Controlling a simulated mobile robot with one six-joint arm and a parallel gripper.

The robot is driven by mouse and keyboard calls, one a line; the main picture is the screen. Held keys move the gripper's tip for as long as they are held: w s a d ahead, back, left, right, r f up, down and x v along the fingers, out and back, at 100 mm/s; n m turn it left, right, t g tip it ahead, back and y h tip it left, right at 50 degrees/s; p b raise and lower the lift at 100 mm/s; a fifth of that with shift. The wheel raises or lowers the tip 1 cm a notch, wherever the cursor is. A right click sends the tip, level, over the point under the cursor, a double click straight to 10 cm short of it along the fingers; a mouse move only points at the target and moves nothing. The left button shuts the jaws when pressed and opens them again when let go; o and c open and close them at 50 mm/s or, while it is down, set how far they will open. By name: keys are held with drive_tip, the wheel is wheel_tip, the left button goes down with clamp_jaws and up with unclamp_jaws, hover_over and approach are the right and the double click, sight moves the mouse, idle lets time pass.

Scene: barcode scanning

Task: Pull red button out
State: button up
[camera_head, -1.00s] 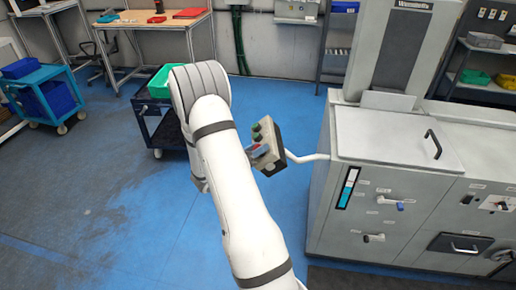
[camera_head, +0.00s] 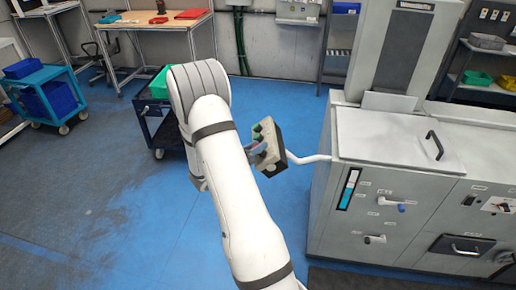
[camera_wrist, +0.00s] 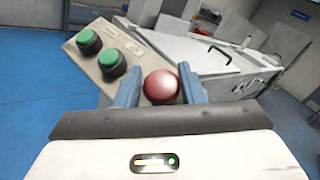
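The red button (camera_wrist: 161,86) is a round, glossy cap at the lower end of a grey-beige control box (camera_wrist: 112,46) in the wrist view. Two green buttons (camera_wrist: 100,52) on black bases sit beside it on the same face. My gripper (camera_wrist: 160,84) has its two blue fingers apart, one on each side of the red button. Whether either finger touches the cap is hard to tell. In the head view the control box (camera_head: 274,150) shows beside my arm; a blue finger is at its face and the red button is hidden.
A grey machine cabinet (camera_head: 385,140) stands right of the box, joined by a white bent bar (camera_head: 308,159). A dark cart with a green bin (camera_head: 159,82) stands behind my arm. A blue cart (camera_head: 44,95) is at the left. The blue floor (camera_head: 110,180) is open at left.

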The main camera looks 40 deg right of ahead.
drive_tip(key=o, duration=0.4)
drive_tip(key=shift+a+f, duration=0.15)
drive_tip(key=shift+a, duration=0.4)
drive_tip(key=a, duration=0.2)
drive_tip(key=a+b, duration=0.1)
drive_tip(key=a, duration=0.1)
drive_tip(key=a+b, duration=0.1)
drive_tip(key=a, duration=0.1)
drive_tip(key=shift+s+a, duration=0.25)
drive_tip(key=shift+a, duration=0.15)
drive_tip(key=shift+r, duration=0.2)
drive_tip(key=s+a+r+m+g+y, duration=0.2)
drive_tip(key=s+a+r+m+y, duration=0.15)
drive_tip(key=s+m, duration=0.35)
drive_tip(key=s+a+r+m+g+y, duration=0.2)
drive_tip(key=s+r+m+y, duration=0.25)
drive_tip(key=s+m, duration=0.2)
drive_tip(key=s+a+r+m+t+y, duration=0.1)
drive_tip(key=s+a+m+t+y, duration=0.1)
drive_tip(key=a, duration=0.3)
drive_tip(key=s+a+r+m+t+y, duration=0.2)
drive_tip(key=a+m+y, duration=0.2)
drive_tip(key=a+m, duration=0.1)
drive_tip(key=s+a+r+m+t+y, duration=0.1)
drive_tip(key=s+a+m+t+y, duration=0.1)
drive_tip(key=a, duration=0.4)
drive_tip(key=shift+s+r+m+y, duration=0.15)
drive_tip(key=shift+s+m+y, duration=0.1)
drive_tip(key=shift+m+y, duration=0.65)
